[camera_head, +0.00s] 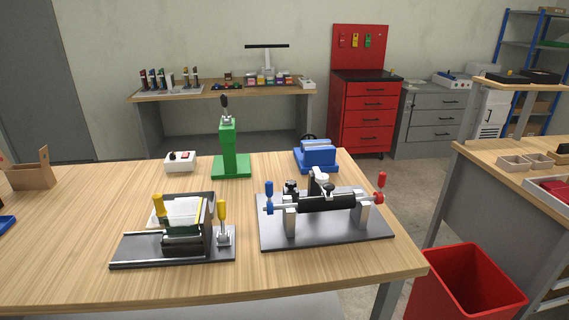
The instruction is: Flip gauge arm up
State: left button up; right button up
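Two fixtures stand on the wooden table. The left one has a dark base plate (128,250), a black roller (183,245), an upright dark plate (208,222) and two upright yellow handles (159,206). I cannot tell for sure which part is the gauge arm. Neither of my grippers is in view.
A green press (229,155), a blue vise-like block (318,156) and a white switch box (180,161) stand behind the fixtures. A cardboard box (32,172) is at the left. The table (290,277) is clear in front. A red bin (466,283) stands right of it.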

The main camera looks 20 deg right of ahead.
aim_at(322, 179)
jog(key=i+l, duration=0.1)
jog(key=l, duration=0.4)
jog(key=i+l, duration=0.15)
jog(key=l, duration=0.4)
jog(key=i+l, duration=0.1)
jog(key=l, duration=0.4)
jog(key=i+l, duration=0.1)
jog(key=l, duration=0.4)
jog(key=i+l+u, duration=0.1)
jog(key=l, duration=0.45)
